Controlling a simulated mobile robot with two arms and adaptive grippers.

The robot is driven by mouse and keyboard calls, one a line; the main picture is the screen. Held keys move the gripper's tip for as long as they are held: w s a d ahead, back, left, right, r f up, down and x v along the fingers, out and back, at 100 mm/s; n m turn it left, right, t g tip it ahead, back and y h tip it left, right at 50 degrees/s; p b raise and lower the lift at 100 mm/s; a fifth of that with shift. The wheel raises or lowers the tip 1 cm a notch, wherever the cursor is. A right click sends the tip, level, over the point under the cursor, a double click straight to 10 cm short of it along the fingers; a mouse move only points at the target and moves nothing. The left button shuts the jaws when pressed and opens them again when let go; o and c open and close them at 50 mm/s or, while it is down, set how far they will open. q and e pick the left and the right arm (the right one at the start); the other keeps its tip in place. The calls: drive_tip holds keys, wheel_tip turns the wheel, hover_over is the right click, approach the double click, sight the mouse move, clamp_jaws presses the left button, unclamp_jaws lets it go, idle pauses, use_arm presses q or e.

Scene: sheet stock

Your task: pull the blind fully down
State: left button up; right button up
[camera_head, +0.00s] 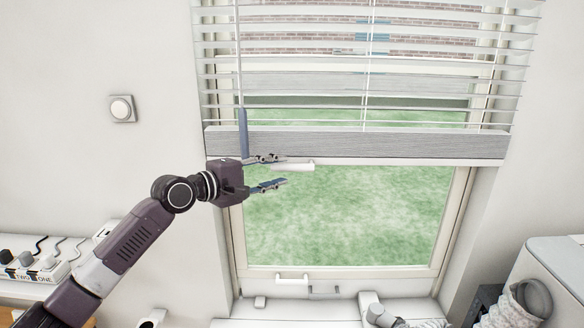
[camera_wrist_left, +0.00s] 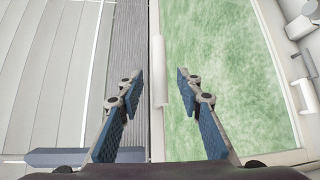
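The white slatted blind (camera_head: 365,70) hangs over the upper part of the window. Its grey bottom rail (camera_head: 400,144) is a little below the blind's middle slats and leaves the lower pane bare. A white bar-shaped handle (camera_head: 296,166) projects just below the rail, and it also shows in the left wrist view (camera_wrist_left: 158,70). My left gripper (camera_head: 278,172) is open and empty at the rail's left part. In the left wrist view the handle lies between and beyond the fingertips (camera_wrist_left: 159,82), one finger over the rail, the other over the glass. Contact cannot be told. My right gripper is out of view.
A wand with a blue grip (camera_head: 243,133) hangs at the blind's left, close to my gripper. A window latch (camera_head: 292,280) sits on the lower frame. The sill holds small items (camera_head: 378,313). A grey-white appliance (camera_head: 555,265) stands right.

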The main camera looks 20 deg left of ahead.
sight(288, 169)
use_arm(q)
drive_tip(key=p+x, duration=0.1)
drive_tip(key=x, duration=0.4)
drive_tip(key=shift+w+d+p, duration=0.2)
drive_tip(key=shift+w+p, duration=0.1)
drive_tip(key=shift+w, duration=0.05)
drive_tip(key=shift+c, duration=0.2)
clamp_jaws()
